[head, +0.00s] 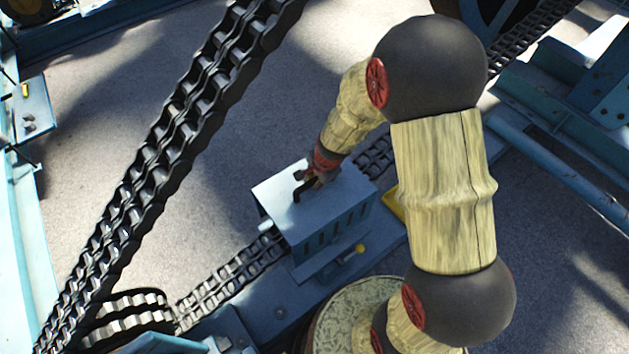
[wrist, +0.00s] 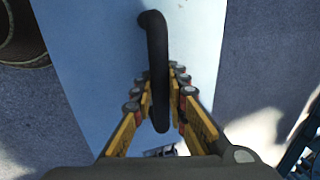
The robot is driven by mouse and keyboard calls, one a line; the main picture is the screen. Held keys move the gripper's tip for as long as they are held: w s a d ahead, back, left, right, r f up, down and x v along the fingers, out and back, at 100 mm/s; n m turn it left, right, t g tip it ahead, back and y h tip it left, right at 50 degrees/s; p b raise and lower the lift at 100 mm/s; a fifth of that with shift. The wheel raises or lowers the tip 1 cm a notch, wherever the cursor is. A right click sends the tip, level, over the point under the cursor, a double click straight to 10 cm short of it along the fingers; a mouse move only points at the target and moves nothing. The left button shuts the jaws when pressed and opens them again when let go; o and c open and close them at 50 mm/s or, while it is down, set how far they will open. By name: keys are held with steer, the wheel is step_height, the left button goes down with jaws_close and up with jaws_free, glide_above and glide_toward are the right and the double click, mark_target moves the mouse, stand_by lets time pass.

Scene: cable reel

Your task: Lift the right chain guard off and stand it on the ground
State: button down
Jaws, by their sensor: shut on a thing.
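The chain guard (head: 345,212) is a light blue box with slotted sides. In the head view it sits over the lower chain, below the middle of the picture. A black bar handle (wrist: 156,60) stands on its top; in the wrist view the blue top (wrist: 95,75) lies behind it. My gripper (head: 312,178) is at the handle from above, its yellow and dark fingers (wrist: 160,98) on both sides of the bar and shut on it. The guard's underside is hidden, so I cannot tell whether it touches the blue beam below.
A large chain (head: 190,120) runs diagonally across the left. The lower chain (head: 235,272) passes under the guard. Blue frames (head: 20,240) stand left and right.

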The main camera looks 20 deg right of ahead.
steer(key=shift+w+r, duration=0.1)
steer(key=shift+r, duration=0.15)
step_height(320, 180, up, 13)
steer(key=p, duration=1.3)
steer(key=shift+r, duration=0.15)
steer(key=shift+n, duration=0.3)
stand_by(0.6)
